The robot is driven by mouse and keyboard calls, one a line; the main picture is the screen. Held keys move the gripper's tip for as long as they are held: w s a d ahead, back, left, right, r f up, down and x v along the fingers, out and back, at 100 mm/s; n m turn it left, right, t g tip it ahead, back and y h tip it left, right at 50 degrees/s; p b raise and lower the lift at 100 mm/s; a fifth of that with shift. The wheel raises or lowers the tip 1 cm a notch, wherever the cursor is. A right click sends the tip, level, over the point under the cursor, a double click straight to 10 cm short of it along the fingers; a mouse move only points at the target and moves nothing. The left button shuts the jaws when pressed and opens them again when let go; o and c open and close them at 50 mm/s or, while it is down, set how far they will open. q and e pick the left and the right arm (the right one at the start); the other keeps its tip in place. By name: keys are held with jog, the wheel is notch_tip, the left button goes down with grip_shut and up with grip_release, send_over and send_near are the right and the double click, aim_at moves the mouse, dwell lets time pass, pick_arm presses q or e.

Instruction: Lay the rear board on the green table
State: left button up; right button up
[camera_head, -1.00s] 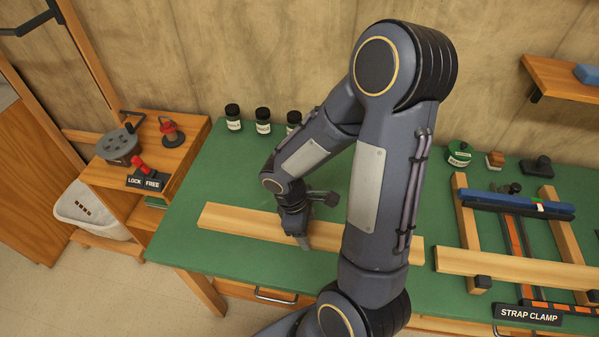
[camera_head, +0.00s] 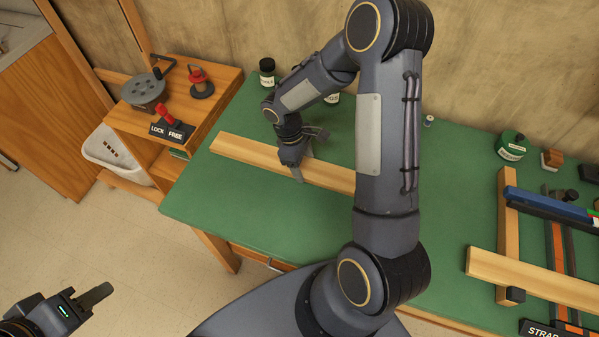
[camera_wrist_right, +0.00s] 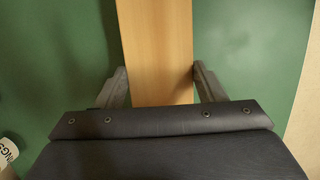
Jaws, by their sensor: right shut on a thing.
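A long light wooden board (camera_head: 240,151) lies flat along the green table (camera_head: 235,205), on it or just above it; I cannot tell which. My right gripper (camera_head: 298,172) points down and is shut on this board. In the right wrist view the board (camera_wrist_right: 155,50) runs between the two fingers (camera_wrist_right: 160,88). My right arm hides the board's right end in the head view. My left gripper (camera_head: 95,296) is at the bottom left, over the floor and away from the table; its opening does not show clearly.
Another light board (camera_head: 530,277) rests across the strap clamp frame (camera_head: 508,220) at right. Jars (camera_head: 267,72) stand along the table's back. A wooden side stand (camera_head: 222,85) with a lock/free lever (camera_head: 166,117) is left of the table. The table's front left is clear.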

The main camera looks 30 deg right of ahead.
jog(key=shift+w+a+f+b, duration=0.1)
jog(key=shift+w+f+b, duration=0.2)
jog(key=shift+w+f, duration=0.5)
jog(key=shift+w+f+b, duration=0.15)
jog(key=shift+f+b, duration=0.95)
jog(key=shift+f, duration=0.7)
jog(key=shift+f, duration=0.25)
jog(key=o, duration=1.3)
jog(key=shift+r, duration=0.1)
jog(key=shift+c, duration=0.2)
